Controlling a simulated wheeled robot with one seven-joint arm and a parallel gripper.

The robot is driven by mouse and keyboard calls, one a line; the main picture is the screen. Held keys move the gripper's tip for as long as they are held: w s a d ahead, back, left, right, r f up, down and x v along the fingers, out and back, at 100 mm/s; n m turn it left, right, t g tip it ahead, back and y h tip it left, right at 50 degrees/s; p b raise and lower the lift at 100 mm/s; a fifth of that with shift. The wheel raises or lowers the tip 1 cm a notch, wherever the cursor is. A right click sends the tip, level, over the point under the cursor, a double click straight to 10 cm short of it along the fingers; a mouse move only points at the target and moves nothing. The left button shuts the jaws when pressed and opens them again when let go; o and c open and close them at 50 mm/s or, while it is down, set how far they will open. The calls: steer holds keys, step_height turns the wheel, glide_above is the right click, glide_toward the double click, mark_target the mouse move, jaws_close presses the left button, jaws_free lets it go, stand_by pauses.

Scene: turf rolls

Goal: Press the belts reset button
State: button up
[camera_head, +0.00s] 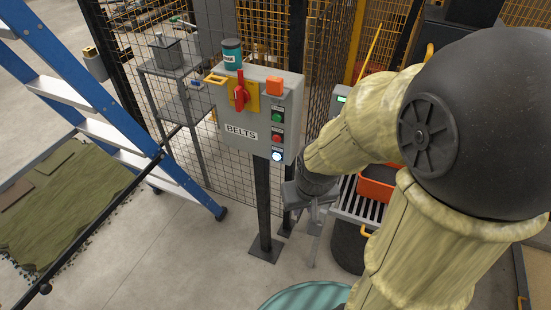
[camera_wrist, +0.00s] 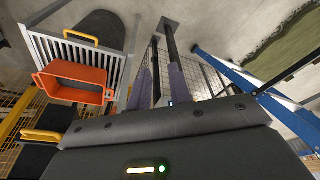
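The grey control box (camera_head: 262,115) labelled BELTS stands on a dark post in the head view. Its right side carries a green button (camera_head: 277,117), a red button (camera_head: 276,137) and a lit bluish-white button (camera_head: 277,156) at the bottom. The small labels beside them are too small to read. My gripper (camera_head: 307,218) is right of the post and below the box, apart from the buttons. In the wrist view my gripper (camera_wrist: 162,70) shows two fingers apart with nothing between them in grip. The box's button face is not clear in that view.
A red rotary switch (camera_head: 239,92) on a yellow plate, a teal cup (camera_head: 232,54) and an orange block (camera_head: 274,86) are on the box. Wire fence stands behind. An orange bin (camera_wrist: 72,80) sits on a rack at right. A blue ladder (camera_head: 95,100) stands left.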

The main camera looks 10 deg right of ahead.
jaws_close()
stand_by(1.2)
